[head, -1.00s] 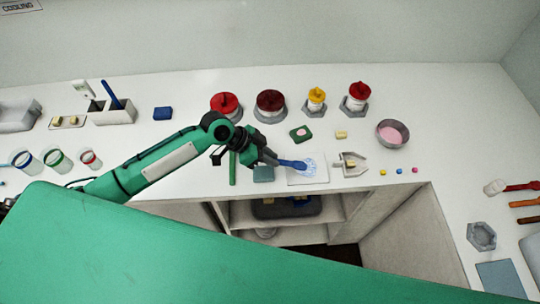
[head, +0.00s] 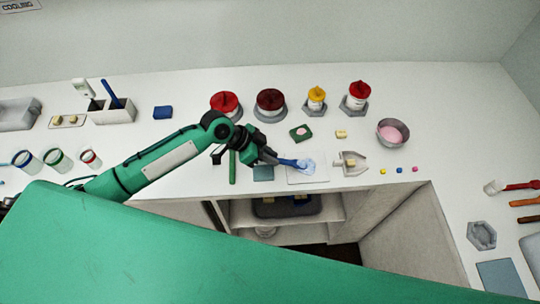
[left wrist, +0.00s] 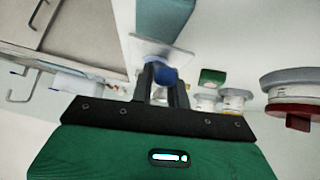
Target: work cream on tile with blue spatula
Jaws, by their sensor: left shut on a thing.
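The white tile (head: 318,178) lies on the counter near its front edge, in the middle of the head view. A pale blue patch of cream (head: 308,166) is on it. My left gripper (head: 270,157) is shut on the blue spatula (head: 289,162), whose far end reaches the cream over the tile. In the left wrist view the gripper (left wrist: 162,85) closes around the blue spatula (left wrist: 163,74), with the tile (left wrist: 176,54) beyond it. The spatula's tip is hard to separate from the cream. My right gripper is not in view.
A grey-green square (head: 263,173) and a green bar (head: 232,168) lie left of the tile. A grey scoop-shaped holder (head: 350,171) stands close on its right. Lidded jars (head: 271,102) line the back. A bowl of pink cream (head: 393,133) stands right.

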